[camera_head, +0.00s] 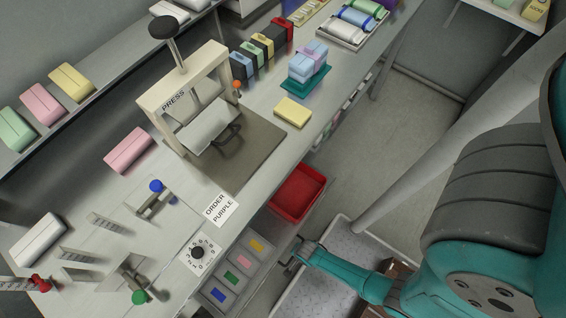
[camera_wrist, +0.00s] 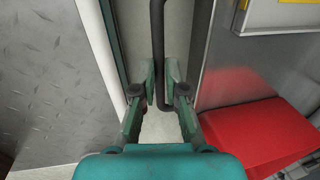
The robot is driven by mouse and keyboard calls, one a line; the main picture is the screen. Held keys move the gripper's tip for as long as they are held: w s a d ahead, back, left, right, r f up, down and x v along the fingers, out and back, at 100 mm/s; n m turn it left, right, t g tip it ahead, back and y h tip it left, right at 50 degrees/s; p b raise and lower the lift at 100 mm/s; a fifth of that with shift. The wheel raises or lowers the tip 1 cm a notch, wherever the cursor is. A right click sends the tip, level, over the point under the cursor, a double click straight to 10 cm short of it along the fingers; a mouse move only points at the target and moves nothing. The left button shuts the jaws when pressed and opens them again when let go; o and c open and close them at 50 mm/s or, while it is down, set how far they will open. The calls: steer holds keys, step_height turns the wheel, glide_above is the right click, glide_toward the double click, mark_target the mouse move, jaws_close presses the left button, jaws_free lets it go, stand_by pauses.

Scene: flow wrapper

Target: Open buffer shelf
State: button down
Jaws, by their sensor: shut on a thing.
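My gripper (camera_head: 291,262) is at the shelf's front edge. In the wrist view, a dark bar handle (camera_wrist: 157,45) runs down between the fingertips of my gripper (camera_wrist: 161,88), which is shut on it. The part of the handle between the fingers is partly hidden.
A red bin (camera_head: 297,192) stands beside the shelf and also shows close on the right in the wrist view (camera_wrist: 262,128). A speckled grey platform (camera_head: 335,272) lies below my arm. The bench (camera_head: 175,225) overhangs with a press (camera_head: 190,110). Open floor (camera_head: 400,135) lies beyond.

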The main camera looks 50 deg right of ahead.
steer(key=s, duration=0.8)
steer(key=shift+s+f, duration=0.1)
steer(key=c, duration=1.2)
jaws_free()
step_height(320, 180, up, 12)
steer(key=s, duration=0.2)
